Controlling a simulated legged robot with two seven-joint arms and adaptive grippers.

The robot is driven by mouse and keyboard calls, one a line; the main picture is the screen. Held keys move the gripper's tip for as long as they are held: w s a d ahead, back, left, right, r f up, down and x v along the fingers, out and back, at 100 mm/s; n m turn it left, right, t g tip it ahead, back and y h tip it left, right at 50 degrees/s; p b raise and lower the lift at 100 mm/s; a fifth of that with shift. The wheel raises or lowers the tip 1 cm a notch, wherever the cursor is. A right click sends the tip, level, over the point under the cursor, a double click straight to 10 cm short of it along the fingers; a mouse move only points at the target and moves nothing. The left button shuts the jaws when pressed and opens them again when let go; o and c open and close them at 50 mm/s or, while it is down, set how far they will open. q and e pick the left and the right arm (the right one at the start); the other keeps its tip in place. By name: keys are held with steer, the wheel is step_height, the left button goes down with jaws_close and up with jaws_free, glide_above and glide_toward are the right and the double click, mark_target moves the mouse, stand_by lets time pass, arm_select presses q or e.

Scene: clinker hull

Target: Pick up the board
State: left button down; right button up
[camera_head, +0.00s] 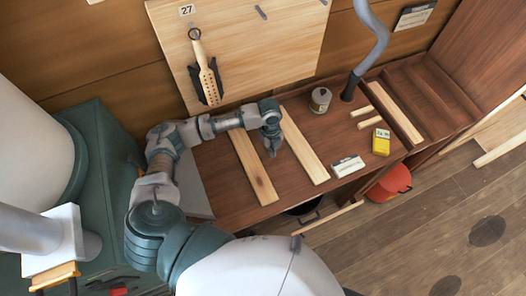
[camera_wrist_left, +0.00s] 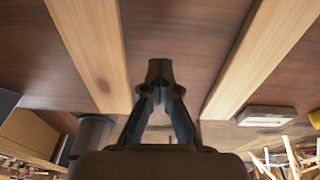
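Two pale boards lie on the dark red-brown bench: a left board (camera_head: 254,168), also at the left in the wrist view (camera_wrist_left: 90,45), and a right board (camera_head: 304,146), also at the right in that view (camera_wrist_left: 258,50). I cannot tell which one the task means. My left gripper (camera_head: 272,146) hangs over the gap between the two boards, apart from both. In the wrist view its fingers (camera_wrist_left: 159,72) come together at the tips with nothing between them. My right gripper is not in view.
An upright wooden panel (camera_head: 255,50) with a hanging tool (camera_head: 206,77) stands behind. A red bucket (camera_head: 390,185) is below.

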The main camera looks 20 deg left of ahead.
arm_select(q)
steer(key=w+d, duration=0.1)
steer(key=d, duration=0.3)
steer(key=d+r+b, duration=0.1)
steer(key=d, duration=0.3)
steer(key=w+d, duration=0.1)
steer(key=d, duration=0.3)
steer(key=shift+w+d+r, duration=0.15)
steer(key=shift+w+d, duration=0.1)
steer(key=shift+w, duration=0.1)
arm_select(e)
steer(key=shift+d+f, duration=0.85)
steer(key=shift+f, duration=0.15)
arm_select(q)
steer(key=c, duration=1.9)
jaws_free()
steer(key=shift+a, duration=0.15)
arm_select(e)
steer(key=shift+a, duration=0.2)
arm_select(q)
steer(key=o, duration=1.5)
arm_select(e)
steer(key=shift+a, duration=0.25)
